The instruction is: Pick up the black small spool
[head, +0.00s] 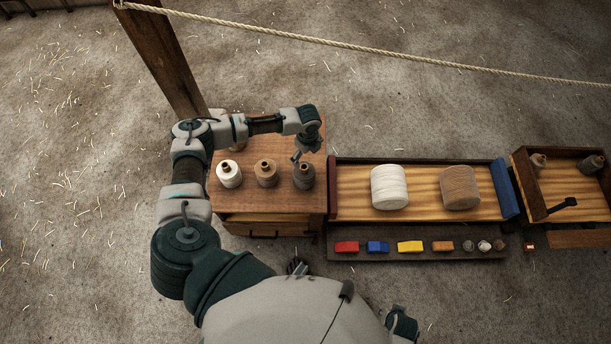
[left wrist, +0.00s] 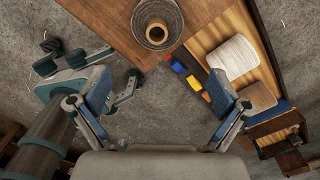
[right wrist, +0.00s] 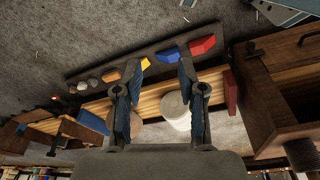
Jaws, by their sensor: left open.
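The black small spool (head: 304,178) stands upright at the right front of the wooden cabinet top (head: 290,210). It is dark grey with a brown core. My left gripper (head: 302,155) hangs over the cabinet just behind it. In the left wrist view the spool (left wrist: 150,38) is at the top centre, beyond the widely parted fingers of my left gripper (left wrist: 158,88), with nothing between them. In the right wrist view my right gripper (right wrist: 158,68) has its fingers apart and empty, with the trays beyond.
A white spool (head: 229,174) and a brown spool (head: 266,173) stand left of the black one. A tray (head: 425,213) with large white (head: 389,187) and tan (head: 460,188) spools adjoins the cabinet. A rope (head: 370,48) crosses above, from a post (head: 165,60).

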